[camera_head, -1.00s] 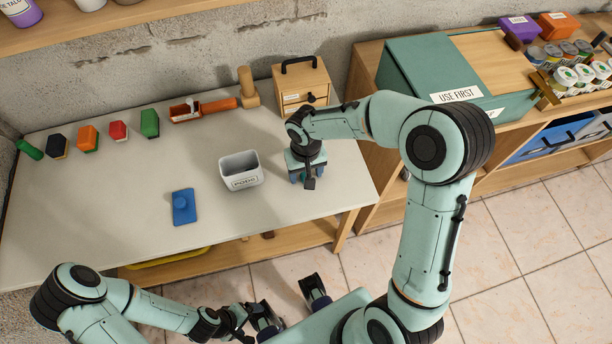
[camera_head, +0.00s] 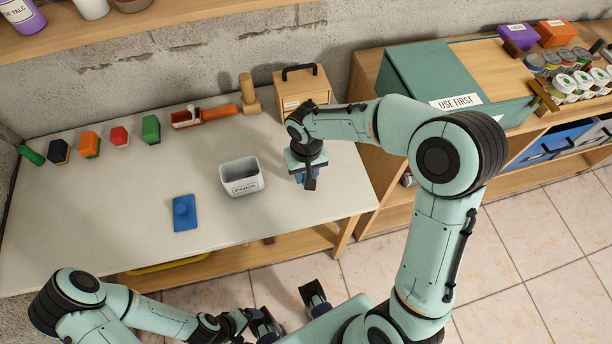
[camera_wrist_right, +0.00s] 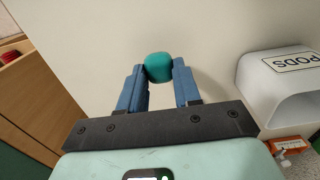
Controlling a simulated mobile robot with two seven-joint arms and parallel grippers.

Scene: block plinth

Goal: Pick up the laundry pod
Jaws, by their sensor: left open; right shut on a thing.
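The laundry pod is a small teal, rounded piece (camera_wrist_right: 158,67) between the blue fingertips in the right wrist view. My right gripper (camera_wrist_right: 159,82) is shut on it; the pale tabletop lies behind. In the head view my right gripper (camera_head: 306,180) points down at the right part of the table, and its wrist and fingers hide the pod there. The white PODS tub (camera_head: 241,182) stands open just left of it and also shows at the right of the wrist view (camera_wrist_right: 278,95). My left gripper (camera_head: 290,310) is open and empty in front of the table.
A blue lid with a knob (camera_head: 184,214) lies left of the tub. Several coloured blocks (camera_head: 89,144) line the table's back left. A small wooden drawer box (camera_head: 301,88) stands behind my right gripper. The table's front middle is clear.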

